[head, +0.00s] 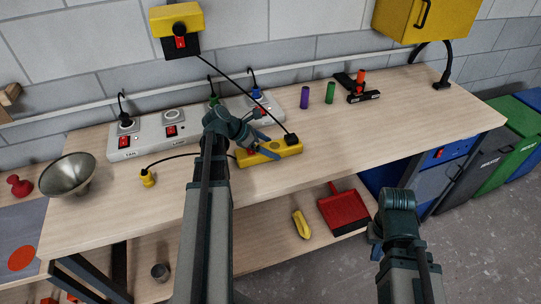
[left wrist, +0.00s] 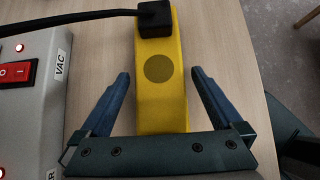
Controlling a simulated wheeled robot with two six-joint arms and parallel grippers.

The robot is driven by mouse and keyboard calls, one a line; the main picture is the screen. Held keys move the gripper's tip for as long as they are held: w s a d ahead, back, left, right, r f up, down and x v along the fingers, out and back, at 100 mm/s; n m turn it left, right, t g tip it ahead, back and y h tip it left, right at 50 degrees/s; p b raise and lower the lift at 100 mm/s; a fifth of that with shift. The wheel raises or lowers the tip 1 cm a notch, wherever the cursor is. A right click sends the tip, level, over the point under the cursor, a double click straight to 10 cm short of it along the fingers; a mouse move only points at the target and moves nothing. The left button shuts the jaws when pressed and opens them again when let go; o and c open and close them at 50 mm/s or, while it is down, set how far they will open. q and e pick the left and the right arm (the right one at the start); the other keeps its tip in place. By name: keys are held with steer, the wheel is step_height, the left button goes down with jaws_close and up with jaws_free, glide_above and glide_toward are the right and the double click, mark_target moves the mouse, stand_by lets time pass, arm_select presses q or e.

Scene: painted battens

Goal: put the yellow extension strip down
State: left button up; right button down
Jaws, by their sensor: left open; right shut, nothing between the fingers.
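The yellow extension strip (head: 287,149) lies on the wooden bench, with a black plug in its right end. In the left wrist view the strip (left wrist: 160,100) runs between my fingers, with the plug at its far end. My left gripper (head: 262,143) is open around the strip, and in the left wrist view a gap shows between each finger and the strip's sides. My right gripper (head: 375,236) is in front of the bench, away from the strip, partly hidden by its own wrist; it is shut and empty.
Grey power strips (head: 150,138) with red switches stand behind and left of the yellow strip. A metal bowl (head: 68,174) is at the left. Purple (head: 304,97) and green (head: 330,92) cylinders stand behind. The bench's right part is clear. A red dustpan (head: 345,208) lies below.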

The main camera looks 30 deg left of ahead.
arm_select(q)
steer(key=shift+w+d+f, duration=0.15)
steer(key=shift+w+f, duration=0.1)
steer(key=shift+f, duration=0.2)
steer(key=shift+r, duration=0.15)
arm_select(e)
steer(key=shift+f, duration=0.3)
arm_select(q)
jaws_close()
steer(key=shift+r, duration=0.1)
arm_select(e)
steer(key=shift+r, duration=0.1)
